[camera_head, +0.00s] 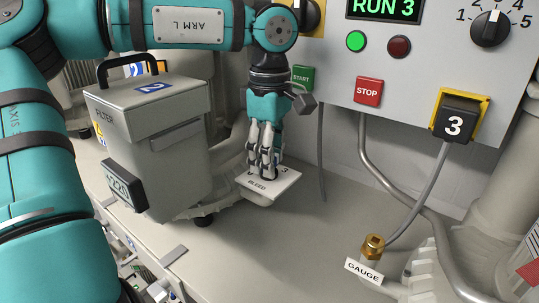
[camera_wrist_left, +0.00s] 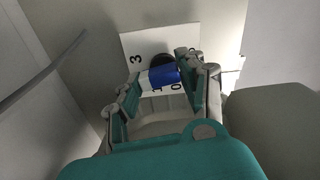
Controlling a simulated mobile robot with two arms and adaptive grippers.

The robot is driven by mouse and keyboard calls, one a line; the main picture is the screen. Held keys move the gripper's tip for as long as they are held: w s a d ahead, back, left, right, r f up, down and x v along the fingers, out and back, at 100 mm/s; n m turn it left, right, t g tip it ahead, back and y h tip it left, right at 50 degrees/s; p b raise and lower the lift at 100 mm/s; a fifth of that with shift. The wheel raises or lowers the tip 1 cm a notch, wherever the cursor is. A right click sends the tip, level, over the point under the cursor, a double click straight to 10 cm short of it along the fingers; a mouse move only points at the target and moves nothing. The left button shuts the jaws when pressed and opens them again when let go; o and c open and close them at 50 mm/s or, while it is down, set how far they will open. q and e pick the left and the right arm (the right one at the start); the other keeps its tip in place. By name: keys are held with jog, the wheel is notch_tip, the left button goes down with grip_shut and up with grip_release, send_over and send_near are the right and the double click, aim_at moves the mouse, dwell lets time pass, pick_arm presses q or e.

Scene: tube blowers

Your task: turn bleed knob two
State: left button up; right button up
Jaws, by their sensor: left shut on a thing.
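The bleed plate (camera_head: 268,190), a small white dial plate marked BLEED, sits low beside the filter box in the head view. My left gripper (camera_head: 263,160) reaches down onto it from above, and its fingers hide the knob there. In the left wrist view, the blue knob (camera_wrist_left: 164,76) with a dark round part behind it lies between the fingers of my left gripper (camera_wrist_left: 161,74). The gripper is shut on this knob. Numbers on the white dial plate (camera_wrist_left: 133,42), among them a 3, show around the knob. My right gripper is not in view.
The grey filter box (camera_head: 150,120) with a blue 2 label stands just left of the gripper. The control panel (camera_head: 440,70) is behind to the right, with START and STOP buttons. A brass gauge fitting (camera_head: 372,246) and hoses stand at the right. The bench (camera_head: 270,250) in front is clear.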

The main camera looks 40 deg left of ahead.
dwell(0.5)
pick_arm(q)
jog(key=o, duration=1.2)
jog(key=shift+c, duration=0.2)
notch_tip(320, 180, up, 12)
